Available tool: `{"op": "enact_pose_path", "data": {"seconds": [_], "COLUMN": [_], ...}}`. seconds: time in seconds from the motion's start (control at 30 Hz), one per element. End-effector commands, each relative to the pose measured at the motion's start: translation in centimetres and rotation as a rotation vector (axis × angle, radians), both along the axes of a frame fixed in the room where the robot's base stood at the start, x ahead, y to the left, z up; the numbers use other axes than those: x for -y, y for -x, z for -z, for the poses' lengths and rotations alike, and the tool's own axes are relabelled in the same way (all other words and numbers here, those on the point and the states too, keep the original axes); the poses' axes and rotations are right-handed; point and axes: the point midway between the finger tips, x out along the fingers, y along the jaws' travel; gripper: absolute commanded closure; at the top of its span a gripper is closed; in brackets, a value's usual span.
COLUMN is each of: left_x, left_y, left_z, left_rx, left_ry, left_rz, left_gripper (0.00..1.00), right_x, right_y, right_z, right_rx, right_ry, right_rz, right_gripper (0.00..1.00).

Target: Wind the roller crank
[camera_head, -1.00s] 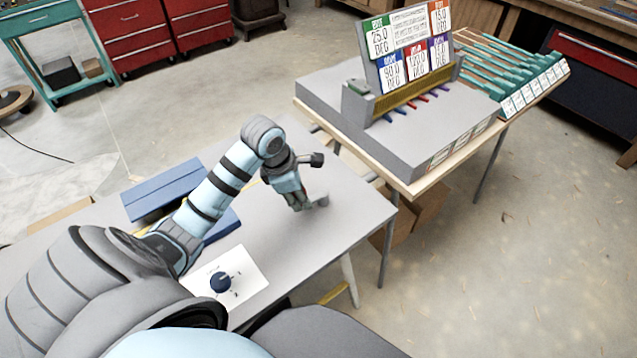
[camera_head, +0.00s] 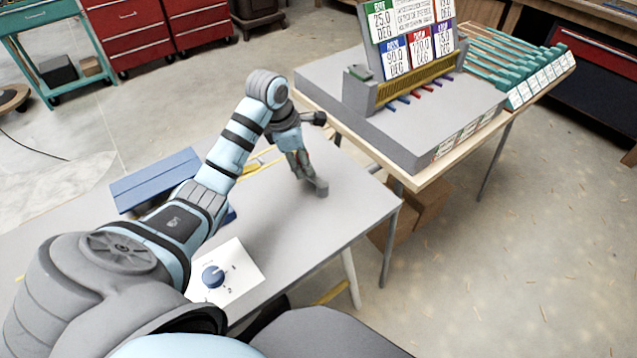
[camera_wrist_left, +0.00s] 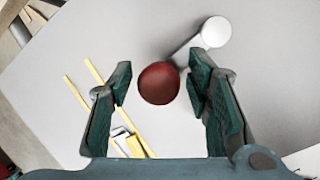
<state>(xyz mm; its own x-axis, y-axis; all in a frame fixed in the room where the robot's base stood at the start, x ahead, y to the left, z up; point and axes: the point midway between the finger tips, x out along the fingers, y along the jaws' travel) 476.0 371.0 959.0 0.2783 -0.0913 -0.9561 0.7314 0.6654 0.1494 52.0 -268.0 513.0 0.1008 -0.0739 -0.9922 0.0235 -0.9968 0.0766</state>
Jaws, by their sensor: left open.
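The roller crank shows in the left wrist view as a round dark red knob (camera_wrist_left: 159,83) on a grey arm that runs to a pale round hub (camera_wrist_left: 215,31). My left gripper (camera_wrist_left: 160,95) is open, with the knob between its two fingers in this view; I cannot tell its depth, and no contact shows. The knob sits nearer the right finger. In the head view my left gripper (camera_head: 308,182) points down over the grey table (camera_head: 350,205), by the grey hub (camera_head: 321,189), and largely hides the crank. My right gripper is not in view.
A white card with a blue dial (camera_head: 213,276) lies on the table near my left arm. A long blue block (camera_head: 155,181) is partly behind my arm. Yellow strips (camera_wrist_left: 86,92) lie on the table. A second table with a grey machine (camera_head: 440,120) stands beyond.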

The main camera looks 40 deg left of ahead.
Motion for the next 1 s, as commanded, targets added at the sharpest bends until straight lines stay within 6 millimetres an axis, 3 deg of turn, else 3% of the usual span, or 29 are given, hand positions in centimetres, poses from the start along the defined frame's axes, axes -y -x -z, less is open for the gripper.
{"op": "enact_pose_path", "data": {"seconds": [0.27, 0.7, 1.0], "left_x": [0.0, 0.0, 0.0], "left_y": [0.0, 0.0, 0.0], "left_z": [-0.2, -5.1, -5.0], "left_rx": [0.0, -0.001, -0.001], "left_ry": [0.0, 0.001, 0.001], "left_rz": [0.0, 0.0, 0.0], "left_gripper": [0.55, 0.55, 0.55], "right_x": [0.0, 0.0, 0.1], "right_y": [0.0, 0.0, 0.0], "right_z": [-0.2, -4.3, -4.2], "right_rx": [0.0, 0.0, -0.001], "right_ry": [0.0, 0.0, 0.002], "right_rz": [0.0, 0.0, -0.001], "right_gripper": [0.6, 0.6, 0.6]}}
